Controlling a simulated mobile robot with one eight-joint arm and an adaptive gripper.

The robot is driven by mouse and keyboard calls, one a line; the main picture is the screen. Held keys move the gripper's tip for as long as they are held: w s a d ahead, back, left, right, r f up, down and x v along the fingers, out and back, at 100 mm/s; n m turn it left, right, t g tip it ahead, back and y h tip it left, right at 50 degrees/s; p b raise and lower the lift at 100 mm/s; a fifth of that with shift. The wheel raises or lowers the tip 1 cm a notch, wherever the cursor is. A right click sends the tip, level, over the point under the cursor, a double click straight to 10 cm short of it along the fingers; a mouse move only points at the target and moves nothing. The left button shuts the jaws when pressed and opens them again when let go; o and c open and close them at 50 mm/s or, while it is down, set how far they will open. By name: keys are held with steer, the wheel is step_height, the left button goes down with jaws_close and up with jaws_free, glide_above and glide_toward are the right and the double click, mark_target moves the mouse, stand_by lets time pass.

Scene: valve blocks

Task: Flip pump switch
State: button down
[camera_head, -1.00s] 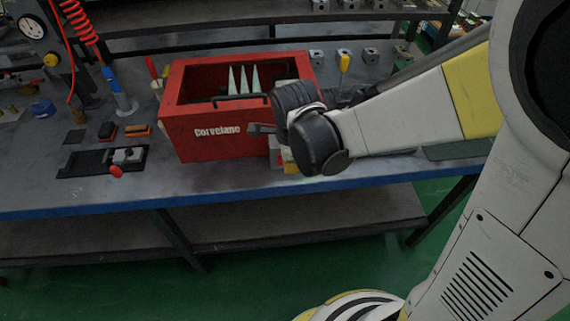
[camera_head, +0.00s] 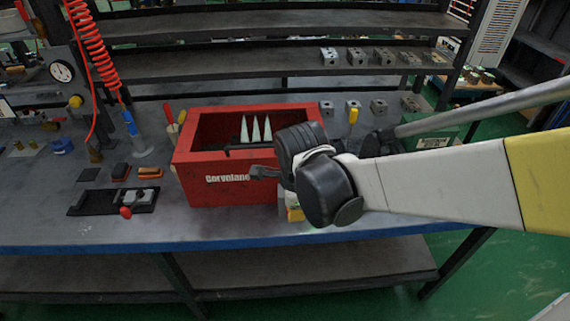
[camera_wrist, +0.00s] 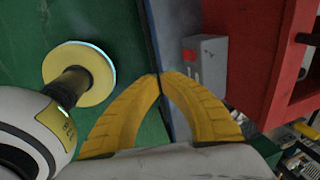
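A small grey box (camera_wrist: 204,68) with a red patch on it sits at the bench edge beside the red box in the wrist view; it may be the pump switch, but I cannot tell for sure. My gripper's yellow fingers (camera_wrist: 160,77) meet at their tips with nothing visible between them. The tips appear just short of the grey box's left side in that view. In the head view, my gripper (camera_head: 295,214) points down in front of the red box, mostly hidden by my dark wrist. No switch is clearly visible there.
The red box (camera_head: 235,191) with white cones (camera_head: 256,128) inside stands close to my wrist. A black tray (camera_head: 88,204) with a red-knobbed part lies on the bench (camera_head: 190,226) at left. Metal blocks (camera_head: 355,57) stand on a shelf behind. Green floor is open in front.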

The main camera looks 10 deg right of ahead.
steer(key=shift+w, duration=0.1)
steer(key=b+x, duration=0.2)
steer(key=x, duration=0.2)
steer(key=w+b+x, duration=0.1)
steer(key=b+x, duration=0.1)
steer(key=x, duration=0.1)
steer(key=w+b+x, duration=0.1)
steer(key=b+x, duration=0.1)
steer(key=x, duration=0.2)
steer(key=shift+w+d+f+b, duration=0.1)
steer(key=shift+w+d+b, duration=0.05)
steer(key=shift+w+b, duration=0.15)
steer(key=shift+w+f, duration=0.1)
steer(key=shift+w, duration=0.35)
